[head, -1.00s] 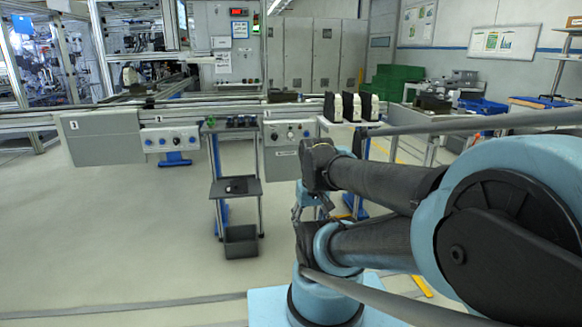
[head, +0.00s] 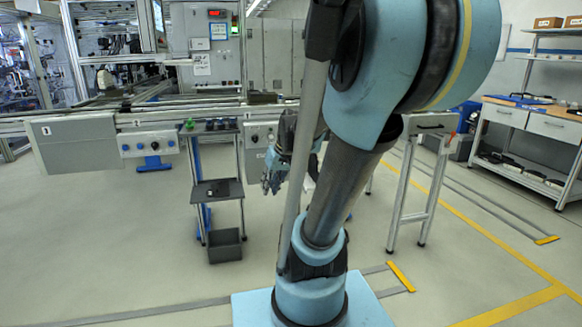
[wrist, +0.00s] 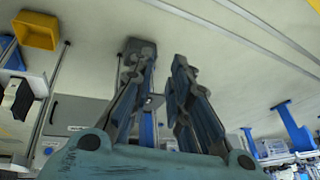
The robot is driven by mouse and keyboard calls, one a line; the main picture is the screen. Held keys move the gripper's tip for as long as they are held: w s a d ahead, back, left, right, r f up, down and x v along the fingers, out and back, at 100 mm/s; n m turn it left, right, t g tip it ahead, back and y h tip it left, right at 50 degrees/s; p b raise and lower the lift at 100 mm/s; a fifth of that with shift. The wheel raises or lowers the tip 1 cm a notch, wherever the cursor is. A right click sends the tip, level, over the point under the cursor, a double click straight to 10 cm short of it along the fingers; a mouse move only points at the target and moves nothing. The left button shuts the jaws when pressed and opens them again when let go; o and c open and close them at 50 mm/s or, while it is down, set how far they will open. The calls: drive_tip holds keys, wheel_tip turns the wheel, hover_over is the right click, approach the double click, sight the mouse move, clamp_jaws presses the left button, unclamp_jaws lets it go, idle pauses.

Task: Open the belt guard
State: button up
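Along the conveyor front in the head view, a grey panel marked 1 (head: 72,143) hangs at the left. A second grey panel (head: 256,150) hangs right of the small stand, partly hidden by my arm. No part is clearly labelled as the belt guard, so I cannot tell which it is. My gripper (head: 274,172) is in front of the line, beside the second panel. In the wrist view, which appears upside down, my gripper (wrist: 160,58) has its two fingers apart with nothing clearly held between them.
A stand with a dark tray (head: 217,191) and a dark bin (head: 225,245) stands left of my gripper. A blue-knobbed control box (head: 148,142) is farther left. A workbench (head: 535,125) is at the right. The floor at left front is clear.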

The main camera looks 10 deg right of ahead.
drive_tip(key=w+d+r+n+t+y, duration=0.1)
drive_tip(key=w+d+t+y, duration=0.1)
drive_tip(key=w, duration=1.3)
drive_tip(key=w+d+r+n+t+y, duration=0.1)
drive_tip(key=w+d+t, duration=0.15)
drive_tip(key=w, duration=1.25)
drive_tip(key=w+d+f+t, duration=0.3)
drive_tip(key=w+d+f, duration=0.25)
drive_tip(key=w, duration=0.35)
drive_tip(key=w+d+f+t, duration=0.3)
drive_tip(key=w+d+f, duration=0.3)
drive_tip(key=w, duration=0.4)
drive_tip(key=w+d+f+m+t+h, duration=0.2)
drive_tip(key=w+d+f+t, duration=0.1)
drive_tip(key=d+f, duration=1)
drive_tip(key=x, duration=1.7)
drive_tip(key=shift+w+a+r, duration=0.15)
clamp_jaws()
